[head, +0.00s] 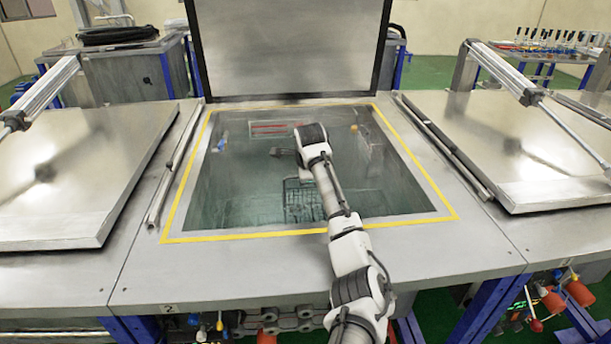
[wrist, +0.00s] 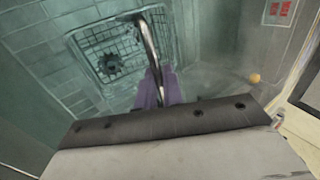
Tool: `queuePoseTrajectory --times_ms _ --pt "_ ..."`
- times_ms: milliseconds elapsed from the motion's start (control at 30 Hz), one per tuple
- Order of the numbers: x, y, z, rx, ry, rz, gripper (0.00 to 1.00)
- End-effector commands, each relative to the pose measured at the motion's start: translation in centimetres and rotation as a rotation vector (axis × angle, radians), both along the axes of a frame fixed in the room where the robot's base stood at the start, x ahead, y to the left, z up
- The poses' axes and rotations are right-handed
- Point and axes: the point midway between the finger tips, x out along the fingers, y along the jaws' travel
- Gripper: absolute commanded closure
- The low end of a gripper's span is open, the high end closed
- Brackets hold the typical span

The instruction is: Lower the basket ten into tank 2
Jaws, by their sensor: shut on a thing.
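Tank 2 is the open tank with a yellow border (head: 176,205) in the middle of the head view; a small "2" shows on its front edge. The wire basket (head: 303,203) is inside the tank opening, beside my arm; I cannot tell how deep it is. In the wrist view the mesh basket (wrist: 92,48) holds a dark toothed part (wrist: 111,64). My gripper's purple fingers (wrist: 159,90) are shut on the basket's metal handle (wrist: 149,40). In the head view my arm's wrist hides the fingers.
The tank's metal lid (head: 293,45) stands raised at the back. Closed lids lie on the left (head: 75,175) and right (head: 525,145), with pneumatic cylinders above them. An orange ball-like thing (wrist: 254,78) is on the tank's side.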

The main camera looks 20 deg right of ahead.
Motion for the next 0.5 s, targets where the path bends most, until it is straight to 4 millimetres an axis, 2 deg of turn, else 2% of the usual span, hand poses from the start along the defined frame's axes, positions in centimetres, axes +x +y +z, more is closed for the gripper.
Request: queuePoseTrajectory --times_ms 300,333,500 --pt "0.05 0.0 -0.04 -0.001 -0.003 0.0 1.0" --pt "0.05 0.0 -0.04 -0.001 -0.003 0.001 0.9" --pt "0.03 -0.01 -0.09 -0.001 -0.002 0.0 0.68"
